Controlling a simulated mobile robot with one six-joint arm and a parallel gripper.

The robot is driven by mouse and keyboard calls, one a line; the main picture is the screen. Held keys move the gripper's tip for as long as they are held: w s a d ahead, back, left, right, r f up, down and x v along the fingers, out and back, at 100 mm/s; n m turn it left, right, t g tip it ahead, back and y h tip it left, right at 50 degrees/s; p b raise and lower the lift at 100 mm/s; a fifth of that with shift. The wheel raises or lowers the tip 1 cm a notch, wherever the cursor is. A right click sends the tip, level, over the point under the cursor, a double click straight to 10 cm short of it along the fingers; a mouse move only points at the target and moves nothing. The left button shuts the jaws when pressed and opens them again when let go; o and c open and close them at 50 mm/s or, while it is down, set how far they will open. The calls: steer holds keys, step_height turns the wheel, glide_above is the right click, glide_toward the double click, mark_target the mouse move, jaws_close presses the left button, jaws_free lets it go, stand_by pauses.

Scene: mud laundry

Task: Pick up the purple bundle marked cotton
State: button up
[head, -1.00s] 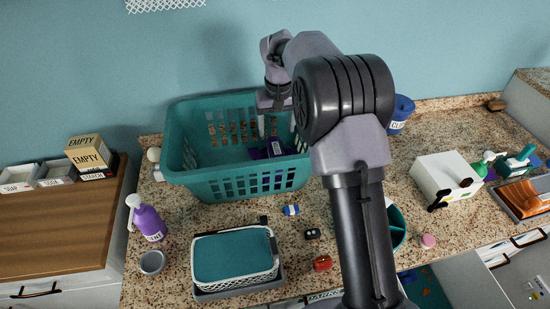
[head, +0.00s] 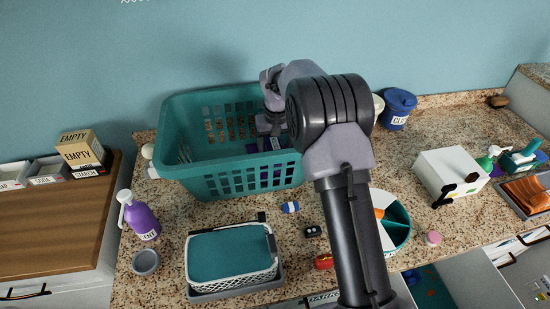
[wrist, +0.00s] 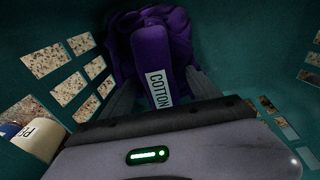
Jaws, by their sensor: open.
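The purple bundle (wrist: 150,45) lies inside the teal laundry basket (head: 190,180). Its pale label reads COTTON in the wrist view. In the head view only part of the bundle (head: 277,163) shows, behind the basket wall and below my arm. My gripper (wrist: 155,95) is down inside the basket, with its grey fingers apart on either side of the bundle's labelled band. I cannot tell whether the fingers touch it. In the head view my gripper (head: 271,140) is partly hidden by the basket and the arm.
Basket walls surround my gripper closely. A blue tub (head: 397,110) and white box (head: 448,174) are right.

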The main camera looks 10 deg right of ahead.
steer(key=shift+f, duration=0.25)
jaws_close()
stand_by(0.4)
